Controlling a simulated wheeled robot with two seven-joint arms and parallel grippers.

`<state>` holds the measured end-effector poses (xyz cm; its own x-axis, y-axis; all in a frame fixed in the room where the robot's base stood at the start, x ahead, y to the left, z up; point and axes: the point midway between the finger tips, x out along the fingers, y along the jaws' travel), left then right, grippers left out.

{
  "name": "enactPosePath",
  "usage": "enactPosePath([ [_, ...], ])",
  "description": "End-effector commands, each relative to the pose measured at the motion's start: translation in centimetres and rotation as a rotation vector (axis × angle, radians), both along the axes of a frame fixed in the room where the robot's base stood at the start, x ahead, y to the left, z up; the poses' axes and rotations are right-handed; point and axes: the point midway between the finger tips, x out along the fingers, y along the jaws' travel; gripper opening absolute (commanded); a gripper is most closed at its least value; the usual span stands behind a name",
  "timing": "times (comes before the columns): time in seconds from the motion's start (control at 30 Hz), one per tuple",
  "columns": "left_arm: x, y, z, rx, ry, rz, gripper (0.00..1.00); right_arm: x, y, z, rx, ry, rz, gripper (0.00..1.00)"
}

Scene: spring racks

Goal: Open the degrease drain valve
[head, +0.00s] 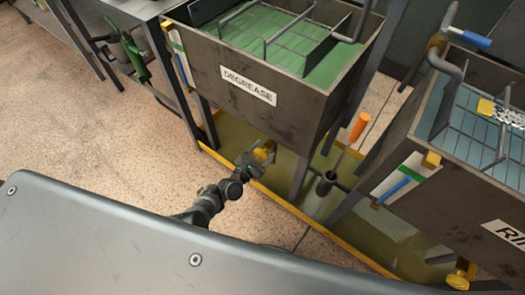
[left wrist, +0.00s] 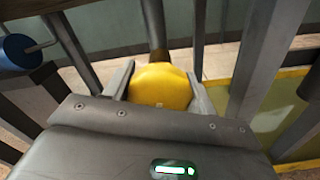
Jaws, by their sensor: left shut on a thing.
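The degrease tank (head: 225,100) stands on legs at the top centre of the head view, with a "DEGREASE" label and green liquid inside. Its yellow drain valve handle (head: 265,149) is low under the tank. My left gripper (head: 256,160) reaches it from the lower left. In the left wrist view the yellow handle (left wrist: 161,87) sits between the two fingers of my left gripper (left wrist: 158,92), which is shut on it. A dark pipe (left wrist: 154,25) runs from behind the handle. My right gripper is not in view.
A second tank (head: 425,155) with blue-tinted liquid stands at right, with another yellow valve (head: 461,275) below it. An orange-handled tool (head: 360,127) stands in a dark holder (head: 325,184). Tank legs and a yellow-edged floor tray (head: 300,214) surround the valve. Open floor lies left.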

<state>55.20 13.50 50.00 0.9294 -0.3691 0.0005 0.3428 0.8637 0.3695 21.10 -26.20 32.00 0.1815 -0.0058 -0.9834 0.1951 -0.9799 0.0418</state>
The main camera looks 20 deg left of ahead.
Motion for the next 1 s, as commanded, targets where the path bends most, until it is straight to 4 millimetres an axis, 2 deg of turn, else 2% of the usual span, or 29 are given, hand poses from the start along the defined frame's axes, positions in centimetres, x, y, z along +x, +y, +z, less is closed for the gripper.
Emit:
enactPosePath([
  [0.57,0.04,0.08,0.0,-0.023,0.01,0.0,0.33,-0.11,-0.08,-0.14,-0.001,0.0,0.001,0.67],
  [0.6,0.05,0.07,0.0,-0.023,0.01,0.0,0.61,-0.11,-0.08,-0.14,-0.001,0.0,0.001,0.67],
  [0.7,0.03,0.06,-0.01,-0.023,0.009,0.0,0.74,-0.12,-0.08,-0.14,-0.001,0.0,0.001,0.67],
  [1.0,-0.07,0.05,0.0,-0.024,0.01,0.0,0.77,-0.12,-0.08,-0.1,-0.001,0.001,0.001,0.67],
])
